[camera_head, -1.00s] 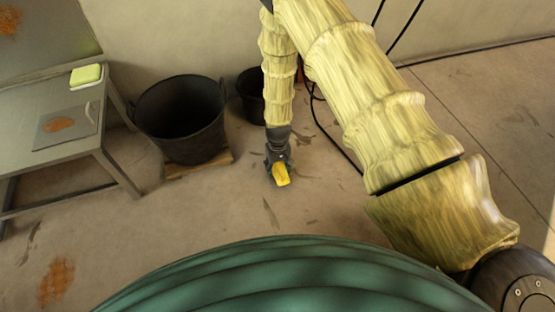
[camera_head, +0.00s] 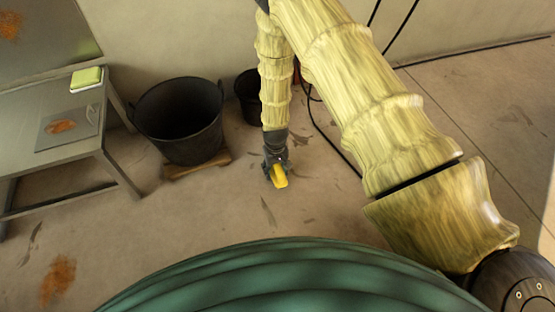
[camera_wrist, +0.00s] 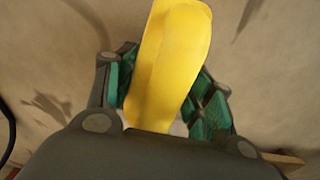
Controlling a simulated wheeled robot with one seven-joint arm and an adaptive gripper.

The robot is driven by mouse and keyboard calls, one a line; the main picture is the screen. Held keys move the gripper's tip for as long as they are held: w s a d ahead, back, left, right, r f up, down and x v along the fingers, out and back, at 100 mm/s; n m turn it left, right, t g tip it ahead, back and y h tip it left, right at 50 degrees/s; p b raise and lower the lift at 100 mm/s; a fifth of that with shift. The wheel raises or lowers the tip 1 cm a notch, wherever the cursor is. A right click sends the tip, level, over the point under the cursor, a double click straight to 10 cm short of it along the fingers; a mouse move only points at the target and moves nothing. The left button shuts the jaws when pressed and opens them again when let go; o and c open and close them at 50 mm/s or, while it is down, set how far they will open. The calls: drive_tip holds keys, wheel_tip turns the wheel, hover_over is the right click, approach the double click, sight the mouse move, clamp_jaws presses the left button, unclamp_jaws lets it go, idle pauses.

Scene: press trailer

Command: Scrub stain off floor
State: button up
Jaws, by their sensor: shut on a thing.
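My gripper (camera_head: 275,165) hangs low over the floor in front of the buckets and is shut on a yellow object (camera_head: 280,181). In the wrist view the yellow object (camera_wrist: 168,62) sits between the green-padded fingers (camera_wrist: 160,95). It looks like the handle of a brush or scrubber; its far end is out of the frame. An orange-brown stain (camera_head: 58,281) lies on the floor at the lower left, apart from my gripper. Another orange-brown stain (camera_head: 62,126) is on a grey plate on the table, and one (camera_head: 9,25) is on the upright panel.
A grey table (camera_head: 60,155) stands at the left with a green-and-yellow sponge (camera_head: 86,78) on it. A large black bucket (camera_head: 181,150) stands on a wooden board (camera_head: 197,168), with a smaller black bucket (camera_head: 247,88) behind. Cables run behind my arm. Floor between gripper and floor stain looks clear.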

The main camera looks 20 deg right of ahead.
drive_tip(key=shift+s+d+r+p, duration=0.1)
drive_tip(key=shift+d+r+p, duration=0.2)
drive_tip(key=shift+r, duration=0.25)
drive_tip(key=shift+d+r+p, duration=0.15)
drive_tip(key=shift+r+p, duration=0.25)
drive_tip(key=shift+r, duration=0.15)
drive_tip(key=shift+r+p, duration=1.75)
drive_tip(key=shift+r, duration=0.25)
